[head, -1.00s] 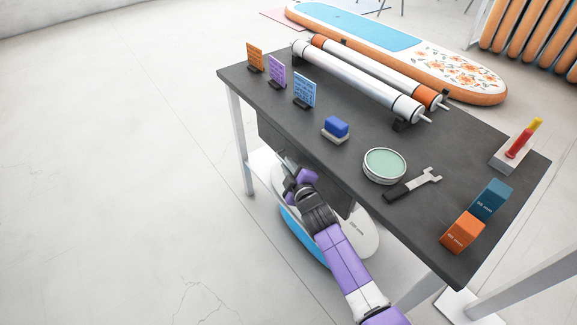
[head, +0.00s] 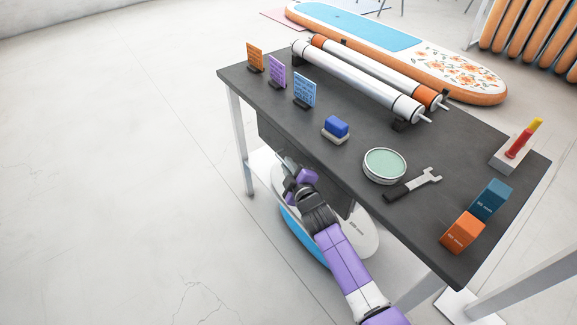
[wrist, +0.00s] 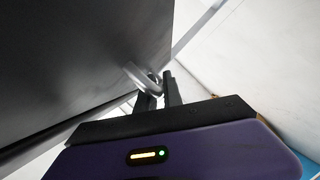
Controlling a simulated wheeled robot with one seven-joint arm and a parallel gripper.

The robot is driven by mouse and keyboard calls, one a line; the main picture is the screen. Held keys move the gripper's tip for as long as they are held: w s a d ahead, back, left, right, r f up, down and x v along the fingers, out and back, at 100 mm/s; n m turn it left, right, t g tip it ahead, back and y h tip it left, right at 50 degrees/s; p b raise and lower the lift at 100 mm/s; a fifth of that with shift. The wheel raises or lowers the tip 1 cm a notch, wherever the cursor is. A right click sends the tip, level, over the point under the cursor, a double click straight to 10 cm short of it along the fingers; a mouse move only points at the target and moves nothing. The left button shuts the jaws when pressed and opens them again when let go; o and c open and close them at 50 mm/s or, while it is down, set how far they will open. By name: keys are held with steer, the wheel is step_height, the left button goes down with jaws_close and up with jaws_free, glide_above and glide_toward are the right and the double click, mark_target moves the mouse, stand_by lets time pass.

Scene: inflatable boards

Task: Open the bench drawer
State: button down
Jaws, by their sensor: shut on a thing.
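The bench (head: 250,88) has a dark top on pale legs. Its drawer front (head: 270,141) is a dark panel under the near long edge, and in the wrist view the dark panel (wrist: 75,60) fills the upper left. A curved silver handle (wrist: 140,77) stands out from it. My gripper (head: 285,162) is at the drawer front, below the bench edge. In the wrist view my gripper (wrist: 160,88) has its two dark fingers shut on the handle. In the head view my wrist hides part of the front. I see no clear gap at the drawer.
On the bench top are small cards, a blue block (head: 337,127), a round green-topped tin (head: 384,165), a wrench (head: 413,184), two boxes and long rollers. A rounded white-and-blue board (head: 367,235) lies beneath the bench. The floor at left is clear.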

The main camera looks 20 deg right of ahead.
steer(key=shift+a+f, duration=0.1)
steer(key=shift+f, duration=0.05)
steer(key=s+a+b, duration=0.3)
steer(key=a+b, duration=0.3)
steer(key=a, duration=0.5)
steer(key=s+a+b, duration=0.4)
steer(key=a+b, duration=0.3)
steer(key=a, duration=0.4)
steer(key=shift+s+a, duration=0.2)
steer(key=c, duration=1.8)
jaws_free()
steer(key=shift+o, duration=0.2)
steer(key=p+v, duration=0.1)
steer(key=v, duration=0.6)
steer(key=shift+s+r, duration=0.2)
steer(key=shift+s, duration=0.2)
